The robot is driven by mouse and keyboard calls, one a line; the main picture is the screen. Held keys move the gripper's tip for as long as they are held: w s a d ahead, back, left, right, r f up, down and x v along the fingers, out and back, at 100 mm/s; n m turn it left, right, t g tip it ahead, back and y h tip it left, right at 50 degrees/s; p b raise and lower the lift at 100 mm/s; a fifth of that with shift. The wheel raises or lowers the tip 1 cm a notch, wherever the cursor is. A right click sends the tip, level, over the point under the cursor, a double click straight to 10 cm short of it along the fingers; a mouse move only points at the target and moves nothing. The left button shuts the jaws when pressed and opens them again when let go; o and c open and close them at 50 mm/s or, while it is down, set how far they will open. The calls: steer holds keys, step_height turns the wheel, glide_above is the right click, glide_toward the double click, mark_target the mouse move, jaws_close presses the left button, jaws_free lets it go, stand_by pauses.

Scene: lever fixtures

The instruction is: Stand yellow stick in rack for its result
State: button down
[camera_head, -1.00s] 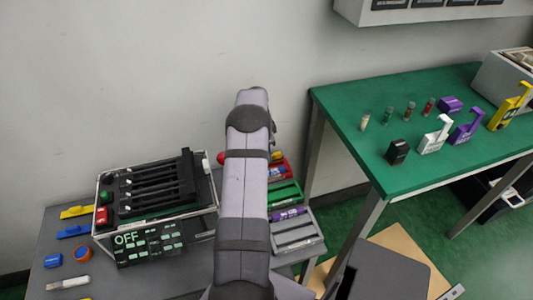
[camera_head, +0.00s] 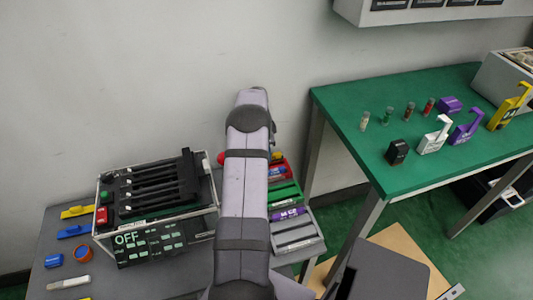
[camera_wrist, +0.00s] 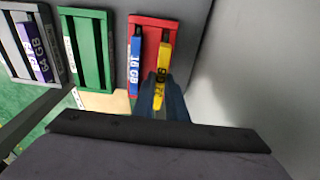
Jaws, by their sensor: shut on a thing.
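The yellow stick (camera_wrist: 161,88) is between the two dark blue fingers of my gripper (camera_wrist: 163,100), which is shut on it. Its far end overlaps the right slot of the red rack (camera_wrist: 177,23) in the wrist view; I cannot tell how deep it sits. A blue stick marked 16 GB (camera_wrist: 136,62) stands in that rack's left slot. The green rack (camera_wrist: 103,22) looks empty, and a purple stick marked 64 GB (camera_wrist: 38,50) is in the grey rack (camera_wrist: 14,45). In the head view my arm hides the gripper and part of the red rack (camera_head: 288,172).
A black slotted machine (camera_head: 150,243) with an OFF display stands left of my arm. Another yellow stick (camera_head: 77,211) and a blue one (camera_head: 74,231) lie left of it. A green table (camera_head: 430,120) at right holds vials and colored parts. The wall is close behind.

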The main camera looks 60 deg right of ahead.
steer(key=shift+f+b, duration=0.9)
steer(key=shift+f, duration=0.6)
steer(key=c, duration=1.7)
jaws_free()
steer(key=shift+w+a+r, duration=0.1)
steer(key=shift+r, duration=1.1)
steer(key=shift+w+a+r, duration=0.1)
steer(key=shift+a+r, duration=0.05)
steer(key=shift+r, duration=1.05)
steer(key=shift+w+a+r, duration=0.1)
steer(key=shift+r, duration=1.1)
steer(key=shift+r, duration=0.15)
